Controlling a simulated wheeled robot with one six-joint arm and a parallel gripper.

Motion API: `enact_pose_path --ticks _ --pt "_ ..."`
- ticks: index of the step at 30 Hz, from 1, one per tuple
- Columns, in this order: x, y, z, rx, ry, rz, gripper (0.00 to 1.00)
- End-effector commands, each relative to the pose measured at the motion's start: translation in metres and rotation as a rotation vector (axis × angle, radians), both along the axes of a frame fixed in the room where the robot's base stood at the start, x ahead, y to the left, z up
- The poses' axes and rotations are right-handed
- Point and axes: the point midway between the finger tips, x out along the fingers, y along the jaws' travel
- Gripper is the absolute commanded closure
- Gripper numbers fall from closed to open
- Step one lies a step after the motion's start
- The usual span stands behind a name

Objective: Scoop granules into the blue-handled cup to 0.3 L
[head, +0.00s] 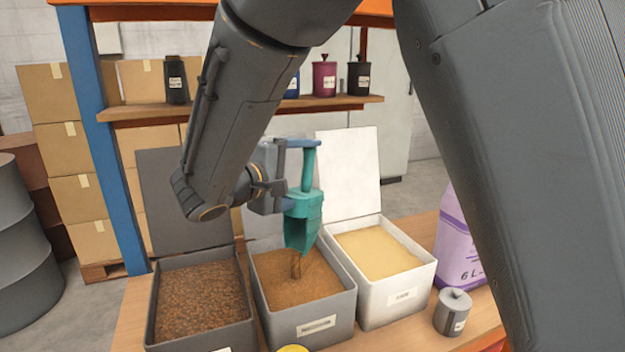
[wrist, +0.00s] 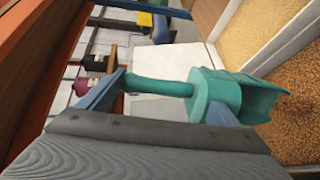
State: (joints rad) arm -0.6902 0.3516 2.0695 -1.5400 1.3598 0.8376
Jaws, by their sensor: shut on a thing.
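My gripper (head: 304,170) is shut on a teal scoop (head: 303,212) by its handle; the scoop also shows in the wrist view (wrist: 215,98). The scoop's mouth points down over the middle grey bin (head: 312,332), which holds orange-brown granules (head: 290,278). A thin brown stream or clump (head: 296,265) shows just under the scoop's mouth. How much is inside the scoop is hidden. I cannot make out the blue-handled cup in either view.
A dark bin (head: 205,336) of red-brown granules stands left, a white bin (head: 400,300) of pale granules right. Their lids stand open behind. A grey canister (head: 452,312) and a purple container (head: 458,245) stand at right. A shelf (head: 240,107) with canisters is behind.

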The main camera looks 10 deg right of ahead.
Motion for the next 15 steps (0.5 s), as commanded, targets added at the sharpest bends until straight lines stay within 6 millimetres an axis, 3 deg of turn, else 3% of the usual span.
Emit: enact_pose_path --ticks 15 --pt "-0.022 0.021 0.004 -0.107 -0.112 0.000 0.46"
